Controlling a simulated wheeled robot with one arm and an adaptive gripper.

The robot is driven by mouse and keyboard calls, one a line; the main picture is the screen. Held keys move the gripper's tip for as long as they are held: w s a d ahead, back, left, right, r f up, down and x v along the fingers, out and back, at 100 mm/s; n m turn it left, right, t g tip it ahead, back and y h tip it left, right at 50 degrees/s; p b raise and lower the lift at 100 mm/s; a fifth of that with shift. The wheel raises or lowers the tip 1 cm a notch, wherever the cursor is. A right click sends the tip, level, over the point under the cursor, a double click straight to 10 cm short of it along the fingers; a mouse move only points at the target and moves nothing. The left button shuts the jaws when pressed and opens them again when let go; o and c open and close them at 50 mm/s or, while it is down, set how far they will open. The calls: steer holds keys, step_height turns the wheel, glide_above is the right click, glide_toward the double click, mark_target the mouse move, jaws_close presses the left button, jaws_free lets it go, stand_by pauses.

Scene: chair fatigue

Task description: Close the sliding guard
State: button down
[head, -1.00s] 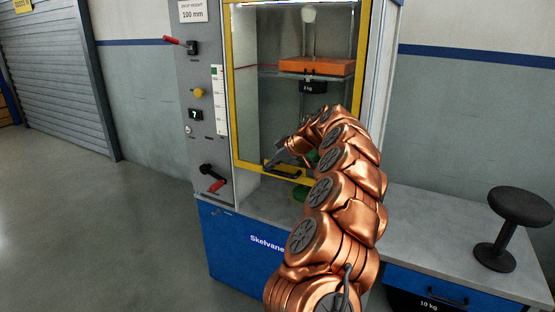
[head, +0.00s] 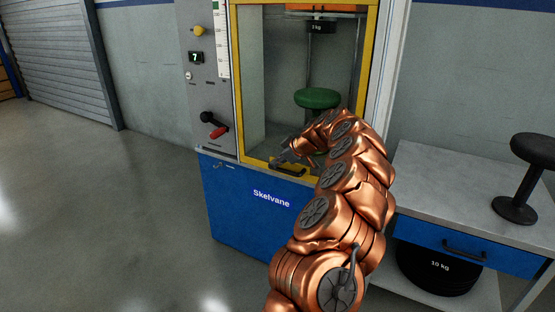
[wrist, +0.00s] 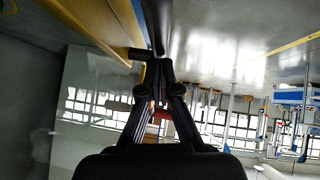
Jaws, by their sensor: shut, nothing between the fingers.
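The sliding guard is a clear panel in a yellow frame (head: 236,75) on the front of the blue and grey Skelvane machine. Its bottom bar sits low, at about the top edge of the blue cabinet (head: 240,215). A dark handle (head: 288,170) is on that bar. My gripper (head: 281,160) is shut and empty, right by the handle. In the wrist view my fingertips (wrist: 159,66) are beside a dark piece on the yellow frame (wrist: 95,30). I cannot tell whether they touch it.
Behind the guard are a green-topped stool (head: 318,98) and a hanging weight (head: 320,27). Floor at left is clear.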

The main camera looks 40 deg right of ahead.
steer(key=shift+s+a+f, duration=0.1)
steer(key=shift+f, duration=0.5)
steer(key=shift+r, duration=0.45)
steer(key=s+r+p, duration=0.1)
steer(key=s+r, duration=0.6)
steer(key=r, duration=0.4)
steer(key=shift+d+p, duration=0.3)
steer(key=shift+d, duration=0.15)
